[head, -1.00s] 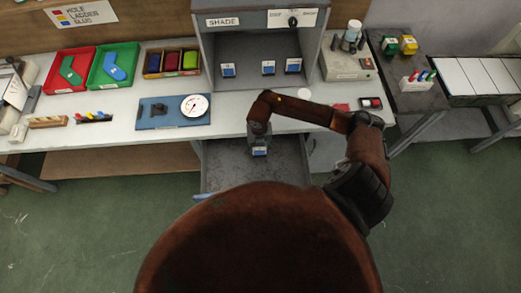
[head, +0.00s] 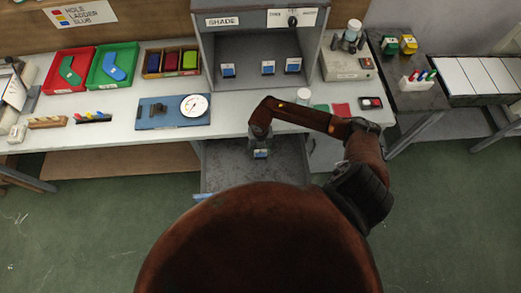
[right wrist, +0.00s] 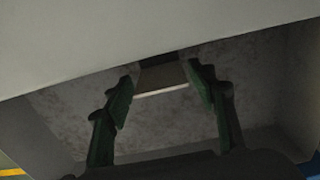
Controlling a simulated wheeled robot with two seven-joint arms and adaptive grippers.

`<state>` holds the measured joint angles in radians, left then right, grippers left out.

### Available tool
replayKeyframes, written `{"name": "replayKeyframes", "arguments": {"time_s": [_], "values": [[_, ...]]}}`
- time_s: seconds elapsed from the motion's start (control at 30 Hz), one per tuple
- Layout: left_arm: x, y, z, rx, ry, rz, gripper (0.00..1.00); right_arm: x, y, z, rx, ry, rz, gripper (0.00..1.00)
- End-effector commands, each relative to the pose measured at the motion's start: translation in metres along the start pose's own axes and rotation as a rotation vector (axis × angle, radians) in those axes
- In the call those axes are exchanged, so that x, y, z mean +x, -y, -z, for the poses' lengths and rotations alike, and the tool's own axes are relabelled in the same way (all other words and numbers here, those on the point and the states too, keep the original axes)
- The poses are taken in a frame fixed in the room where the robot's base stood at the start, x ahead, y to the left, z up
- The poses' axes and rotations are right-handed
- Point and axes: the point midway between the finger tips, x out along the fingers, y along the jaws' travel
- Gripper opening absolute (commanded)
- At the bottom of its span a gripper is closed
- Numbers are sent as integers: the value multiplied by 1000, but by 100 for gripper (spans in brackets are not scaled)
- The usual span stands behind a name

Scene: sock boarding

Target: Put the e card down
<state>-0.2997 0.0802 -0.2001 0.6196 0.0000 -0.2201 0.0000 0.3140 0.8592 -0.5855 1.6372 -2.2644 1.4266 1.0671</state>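I cannot tell whether the card touches the floor. My left gripper is not in view.
Similar cards (head: 228,71) stand in the grey shade booth (head: 255,85) above the drawer. The bench edge overhangs the drawer's back. A blue board with a dial (head: 194,105) lies left; red and green patches (head: 341,110) lie right. The rest of the drawer looks empty.

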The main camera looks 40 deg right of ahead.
Motion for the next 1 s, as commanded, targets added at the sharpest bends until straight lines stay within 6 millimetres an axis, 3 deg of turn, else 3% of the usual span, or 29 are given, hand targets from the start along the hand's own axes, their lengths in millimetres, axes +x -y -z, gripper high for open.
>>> {"name": "replayKeyframes", "arguments": {"time_s": [0.47,1.0], "values": [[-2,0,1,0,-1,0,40,-8,0,-1,0,2,-2,60],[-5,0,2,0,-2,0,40,-108,0,-1,0,3,-1,60]]}}
